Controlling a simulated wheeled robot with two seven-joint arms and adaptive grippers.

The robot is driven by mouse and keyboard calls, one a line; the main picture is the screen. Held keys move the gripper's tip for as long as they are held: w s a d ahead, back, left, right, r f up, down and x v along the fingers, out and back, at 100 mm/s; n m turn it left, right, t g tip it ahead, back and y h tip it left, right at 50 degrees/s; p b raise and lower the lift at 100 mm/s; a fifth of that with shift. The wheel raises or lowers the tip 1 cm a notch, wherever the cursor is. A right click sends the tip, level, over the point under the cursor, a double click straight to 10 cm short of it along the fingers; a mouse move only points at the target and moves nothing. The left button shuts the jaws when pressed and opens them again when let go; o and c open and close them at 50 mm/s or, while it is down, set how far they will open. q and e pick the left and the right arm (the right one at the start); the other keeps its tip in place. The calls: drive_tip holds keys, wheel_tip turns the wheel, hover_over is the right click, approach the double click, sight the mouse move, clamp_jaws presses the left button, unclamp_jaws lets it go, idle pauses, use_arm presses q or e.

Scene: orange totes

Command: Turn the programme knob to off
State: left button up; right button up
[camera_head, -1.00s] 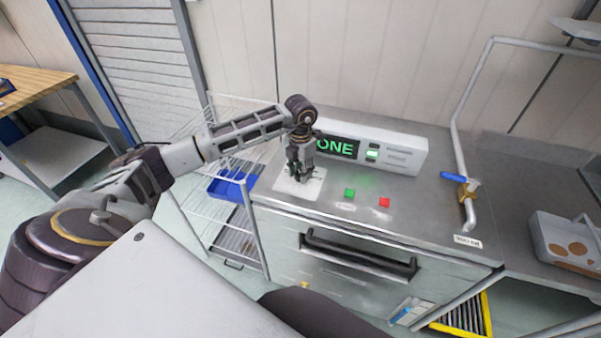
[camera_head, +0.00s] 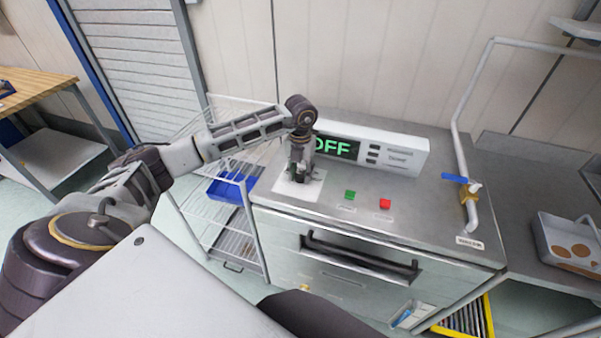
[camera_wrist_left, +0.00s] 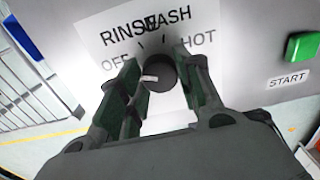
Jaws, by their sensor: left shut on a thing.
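The programme knob (camera_wrist_left: 161,70) is a dark round knob on a white label plate (camera_wrist_left: 100,22) printed RINSE, WASH, OFF and HOT. Its white pointer mark is on the left, on the side of the word OFF. My left gripper (camera_wrist_left: 165,84) is shut on the knob, one finger on each side. In the head view my left gripper (camera_head: 300,173) points down over the label plate and hides the knob. The display (camera_head: 338,147) behind it reads OFF in green, partly covered by my wrist. My right gripper is not in view.
A green button (camera_head: 350,195) and a red button (camera_head: 385,203) sit right of the label plate. A blue-handled tap pipe (camera_head: 467,200) stands at the right. A wire rack with a blue tray (camera_head: 226,188) is at the left. The steel top between is clear.

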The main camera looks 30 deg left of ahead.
sight(300, 174)
use_arm(q)
drive_tip(key=o, duration=1.1)
drive_tip(key=shift+c, duration=0.2)
drive_tip(key=shift+r, duration=0.15)
wheel_tip(300, 174, up, 12)
idle(0.7)
